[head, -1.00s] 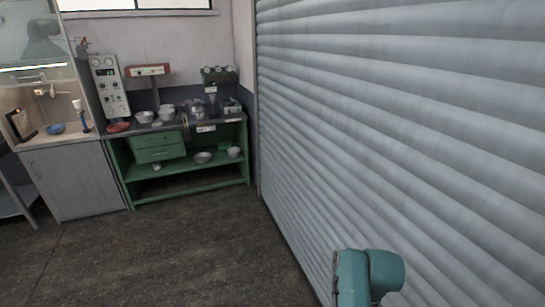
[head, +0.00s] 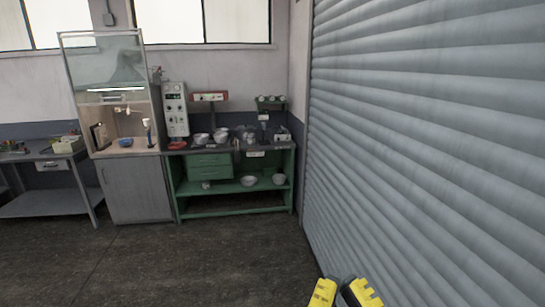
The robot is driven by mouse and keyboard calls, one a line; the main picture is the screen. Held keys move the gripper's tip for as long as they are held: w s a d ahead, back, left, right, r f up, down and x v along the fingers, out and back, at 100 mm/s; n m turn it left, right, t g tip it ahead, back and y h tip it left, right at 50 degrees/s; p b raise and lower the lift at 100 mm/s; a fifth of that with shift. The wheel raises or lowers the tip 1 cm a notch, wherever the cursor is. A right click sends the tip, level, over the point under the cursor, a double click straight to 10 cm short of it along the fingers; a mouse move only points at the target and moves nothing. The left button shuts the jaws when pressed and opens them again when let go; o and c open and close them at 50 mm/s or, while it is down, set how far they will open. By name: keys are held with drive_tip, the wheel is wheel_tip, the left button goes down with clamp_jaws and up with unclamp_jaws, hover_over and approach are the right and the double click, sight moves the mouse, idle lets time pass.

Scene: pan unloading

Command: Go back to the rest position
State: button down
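My gripper (head: 344,293) shows at the bottom edge of the head view, right of centre, in front of the shutter. It has two yellow finger parts with a dark grey piece between them. The yellow parts spread apart towards the bottom edge, which cuts them off. The tips are out of view, so I cannot tell whether it is open or shut. I see nothing held in the visible part.
A grey roller shutter (head: 430,130) fills the right side. A green bench (head: 235,212) with several bowls stands at the back, beside a fume cabinet (head: 137,190). A grey table (head: 45,207) is at far left. The dark floor (head: 190,265) is clear.

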wheel_tip(320, 180, up, 20)
drive_tip(key=p, duration=1.7)
drive_tip(key=shift+r, duration=0.2)
